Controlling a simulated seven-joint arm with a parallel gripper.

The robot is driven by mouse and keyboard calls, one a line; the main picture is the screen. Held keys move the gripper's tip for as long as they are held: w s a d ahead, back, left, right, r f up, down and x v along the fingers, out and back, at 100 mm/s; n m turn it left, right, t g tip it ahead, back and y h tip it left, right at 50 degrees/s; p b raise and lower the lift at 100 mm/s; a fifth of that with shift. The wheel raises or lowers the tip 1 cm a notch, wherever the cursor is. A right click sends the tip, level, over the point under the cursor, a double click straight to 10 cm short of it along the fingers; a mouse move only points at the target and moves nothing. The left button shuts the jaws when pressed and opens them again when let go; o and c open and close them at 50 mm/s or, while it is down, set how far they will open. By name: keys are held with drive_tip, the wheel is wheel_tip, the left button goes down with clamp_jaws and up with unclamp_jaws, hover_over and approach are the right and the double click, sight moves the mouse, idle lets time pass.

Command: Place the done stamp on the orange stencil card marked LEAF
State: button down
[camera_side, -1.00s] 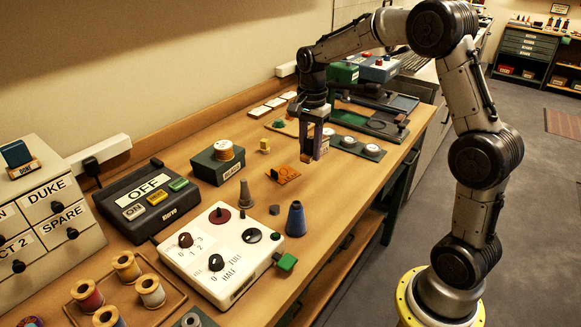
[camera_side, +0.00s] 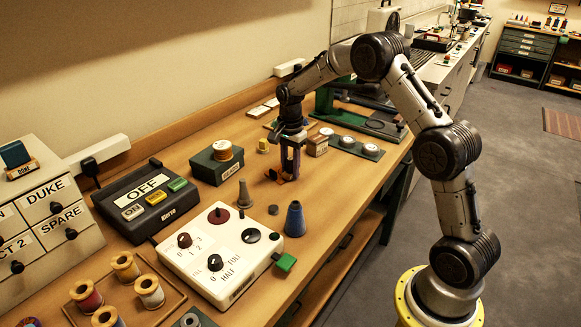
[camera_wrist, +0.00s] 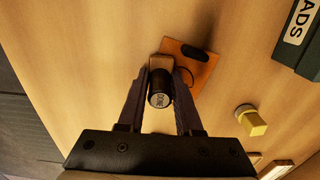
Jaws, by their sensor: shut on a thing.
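My gripper (camera_side: 288,170) is low over the table at the orange stencil card (camera_side: 271,174), which it partly hides in the side view. The orange card (camera_wrist: 204,72) lies beyond and right of the stamp, with a dark oval cutout. The stamp overlaps the card's near left part in the picture. I cannot tell whether they touch.
A small labelled wooden block (camera_side: 318,146) is just right of my gripper.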

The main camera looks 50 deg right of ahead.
sight(291, 158)
drive_tip(key=shift+f, duration=0.1)
drive_tip(key=c, duration=0.6)
unclamp_jaws()
wheel_tip(291, 158, up, 12)
drive_tip(key=shift+r, duration=0.25)
drive_tip(key=s+a+r+n+t, duration=0.3)
drive_tip(key=s+a+r+n, duration=0.6)
drive_tip(key=s, duration=0.5)
drive_tip(key=s+a+f+n+t, duration=0.1)
drive_tip(key=s+a+n, duration=0.1)
drive_tip(key=s, duration=0.3)
drive_tip(key=s+a+f+n, duration=0.1)
drive_tip(key=s+a+n, duration=0.1)
drive_tip(key=s+n, duration=0.2)
drive_tip(key=s+a+f+n+t, duration=0.1)
drive_tip(key=s+a+f+n, duration=0.1)
drive_tip(key=s, duration=0.5)
drive_tip(key=shift+s+n+t, duration=0.3)
drive_tip(key=shift+s+n, duration=0.05)
drive_tip(key=shift+n, duration=0.15)
